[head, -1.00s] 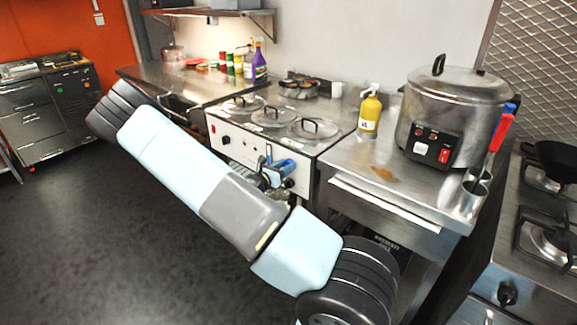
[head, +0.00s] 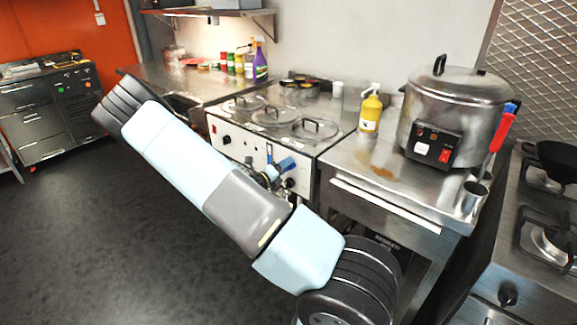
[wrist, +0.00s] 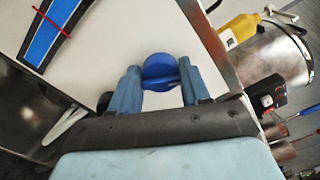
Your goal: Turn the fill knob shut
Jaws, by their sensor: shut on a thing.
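The blue fill knob (wrist: 158,68) is round with a raised bar across it, on the white front of the warming unit. In the wrist view it sits between the two blue-grey fingers of my gripper (wrist: 160,84), which are shut on its bar. In the head view my gripper (head: 272,173) is at the unit's front, partly hidden behind my forearm. A blue and black gauge strip (wrist: 50,32) with a red line lies to the upper left in the wrist view.
The unit (head: 229,137) has several lidded pots on top. To its right a steel counter (head: 345,165) holds a yellow bottle (head: 370,110) and a large cooker (head: 455,105). Gas burners (head: 545,240) are at far right. The dark floor at left is clear.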

